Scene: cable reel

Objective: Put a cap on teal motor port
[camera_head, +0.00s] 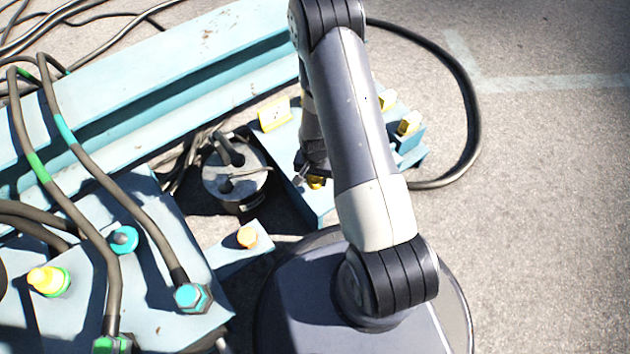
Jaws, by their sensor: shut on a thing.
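My gripper (307,178) is low over a pale blue block behind my arm, and much of it is hidden by the arm. It is shut on a small yellow piece (316,182), which looks like a cap; whether it still touches the block is unclear. A teal ring-shaped port (123,240) with a dark centre is on the pale blue housing at left, apart from my gripper. A teal fitting (192,297) with a cable in it is at the housing's lower right. A yellow cap (48,280) sits on a green ring at far left.
Yellow pieces (409,123) stand on the block's right end. A grey cylinder (236,182) with dark leads is left of my gripper. Black cables (105,230) arch over the housing. A long blue beam (150,90) lies behind.

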